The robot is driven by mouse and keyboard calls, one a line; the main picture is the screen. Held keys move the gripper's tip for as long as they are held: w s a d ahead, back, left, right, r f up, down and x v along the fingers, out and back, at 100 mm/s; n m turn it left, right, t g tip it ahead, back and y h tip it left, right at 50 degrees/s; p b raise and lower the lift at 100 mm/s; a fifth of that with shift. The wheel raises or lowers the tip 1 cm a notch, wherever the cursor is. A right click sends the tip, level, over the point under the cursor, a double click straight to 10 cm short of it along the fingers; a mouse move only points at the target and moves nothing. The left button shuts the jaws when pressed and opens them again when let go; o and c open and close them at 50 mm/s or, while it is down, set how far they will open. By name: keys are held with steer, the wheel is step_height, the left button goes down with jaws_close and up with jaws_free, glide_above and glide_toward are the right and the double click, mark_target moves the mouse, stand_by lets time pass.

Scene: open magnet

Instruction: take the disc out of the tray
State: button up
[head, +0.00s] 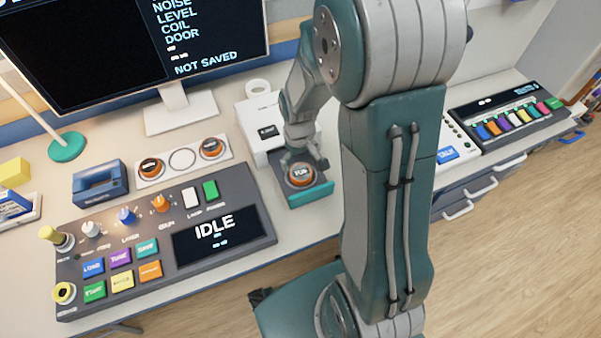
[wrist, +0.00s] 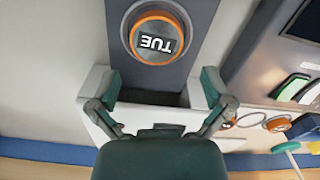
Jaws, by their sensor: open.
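The disc (head: 301,175), with an orange rim and a dark top marked TUE, lies in the tray (head: 311,196). The tray is grey with a teal front and sticks out from a white box (head: 245,119). My gripper (head: 303,158) is over the rear of the tray, close to the disc. In the wrist view my gripper (wrist: 160,88) is open with nothing between its fingers. There the disc (wrist: 156,38) lies ahead of the fingertips, roughly centred between them. I cannot tell the exact height of the fingers above the tray.
A control panel (head: 215,190) with an IDLE screen stands left of the tray. Behind it a white plate (head: 168,173) holds two orange-rimmed discs and an empty ring. A monitor (head: 185,105) stands at the back. Another button console (head: 515,118) is at the right.

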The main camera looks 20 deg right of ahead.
mark_target(300, 171)
step_height(300, 171, down, 6)
steer(key=shift+d+r, duration=0.15)
steer(key=shift+c, duration=0.3)
steer(key=c, duration=0.9)
